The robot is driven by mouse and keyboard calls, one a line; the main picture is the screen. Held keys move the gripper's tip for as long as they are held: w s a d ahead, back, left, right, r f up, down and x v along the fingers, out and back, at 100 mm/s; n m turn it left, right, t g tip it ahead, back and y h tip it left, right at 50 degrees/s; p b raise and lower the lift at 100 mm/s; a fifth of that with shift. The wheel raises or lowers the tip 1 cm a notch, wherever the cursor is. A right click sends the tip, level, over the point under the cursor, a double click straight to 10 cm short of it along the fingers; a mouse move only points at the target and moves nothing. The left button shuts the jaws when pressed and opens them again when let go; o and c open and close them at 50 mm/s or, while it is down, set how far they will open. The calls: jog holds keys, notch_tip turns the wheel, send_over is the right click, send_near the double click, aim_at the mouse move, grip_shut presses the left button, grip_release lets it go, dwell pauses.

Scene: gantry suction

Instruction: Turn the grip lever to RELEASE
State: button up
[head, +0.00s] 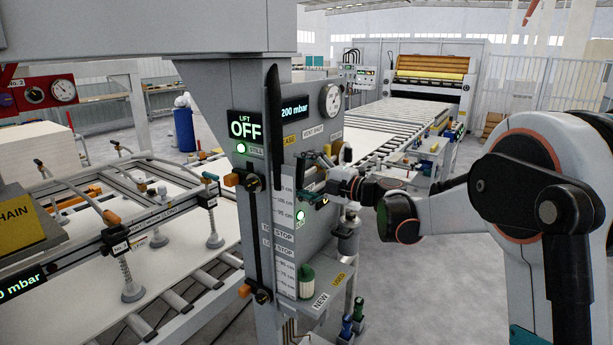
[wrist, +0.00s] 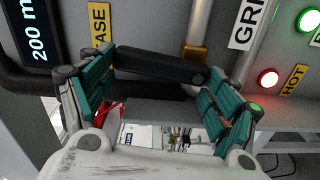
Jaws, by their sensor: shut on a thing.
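My gripper (head: 318,177) is at the face of the grey control column (head: 290,235) in the head view, and it hides most of the grip lever there. In the wrist view my gripper (wrist: 163,82) has its green-padded fingers at the two ends of a black bar, the grip lever (wrist: 155,66), and is shut on it. The bar lies nearly level, its right end slightly lower. A yellow tag (wrist: 98,25) reading "ASE" is at upper left, and a white tag (wrist: 246,22) reading "GRI" is at upper right; both are cut off or partly covered.
A display (head: 296,108) reads 200 mbar. The lift display (head: 245,126) reads OFF. A red lamp (wrist: 268,78) and a green lamp (wrist: 309,20) glow right of my gripper. A suction frame (head: 150,215) with cups stands over a white board at left; a roller conveyor (head: 385,125) is behind.

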jog(key=o, duration=1.5)
jog(key=v, duration=1.2)
